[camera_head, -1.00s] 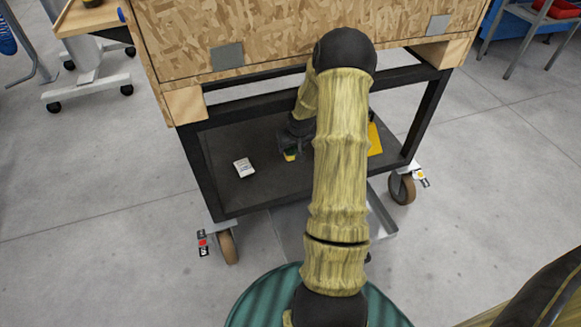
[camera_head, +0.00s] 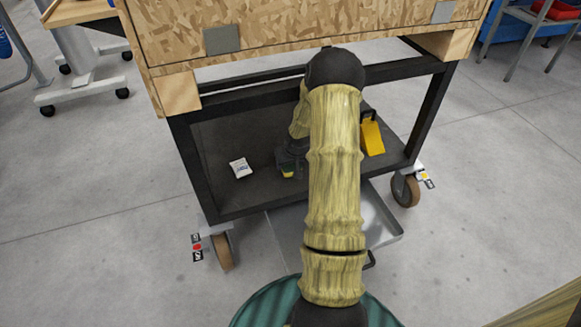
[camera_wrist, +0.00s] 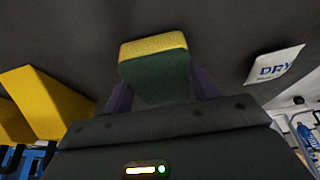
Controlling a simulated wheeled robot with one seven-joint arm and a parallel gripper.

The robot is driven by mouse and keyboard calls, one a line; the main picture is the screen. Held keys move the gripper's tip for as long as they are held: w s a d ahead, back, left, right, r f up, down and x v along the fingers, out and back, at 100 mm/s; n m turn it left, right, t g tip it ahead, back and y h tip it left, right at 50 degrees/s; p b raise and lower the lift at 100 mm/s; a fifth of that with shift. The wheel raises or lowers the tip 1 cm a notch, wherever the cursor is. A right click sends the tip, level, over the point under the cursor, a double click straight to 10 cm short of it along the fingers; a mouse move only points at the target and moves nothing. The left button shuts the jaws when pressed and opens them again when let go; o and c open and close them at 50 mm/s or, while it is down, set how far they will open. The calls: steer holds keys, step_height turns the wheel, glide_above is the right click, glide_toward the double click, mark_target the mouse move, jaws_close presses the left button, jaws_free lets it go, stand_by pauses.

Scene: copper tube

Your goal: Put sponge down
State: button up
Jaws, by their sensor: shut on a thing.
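The sponge (camera_wrist: 155,68) is yellow on one side and dark green on the other. In the wrist view it sits between the two fingers of my gripper (camera_wrist: 155,92), which is shut on it. In the head view the sponge (camera_head: 288,174) is a small patch low at my gripper (camera_head: 291,166), over the dark lower shelf (camera_head: 240,197) of the cart. My arm hides part of that area. I cannot tell whether the sponge touches the shelf.
A white packet marked "DRY" (camera_head: 240,168) lies on the shelf left of my gripper; it also shows in the wrist view (camera_wrist: 273,65). A yellow object (camera_head: 372,138) stands to the right. Dark cart posts and the wooden box (camera_head: 300,30) above bound the space. Bare shelf lies front left.

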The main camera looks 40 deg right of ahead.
steer(key=shift+f, duration=0.5)
steer(key=shift+r, duration=0.1)
steer(key=o, duration=0.9)
steer(key=p+v, duration=0.7)
steer(key=v, duration=0.5)
steer(key=shift+s, duration=0.1)
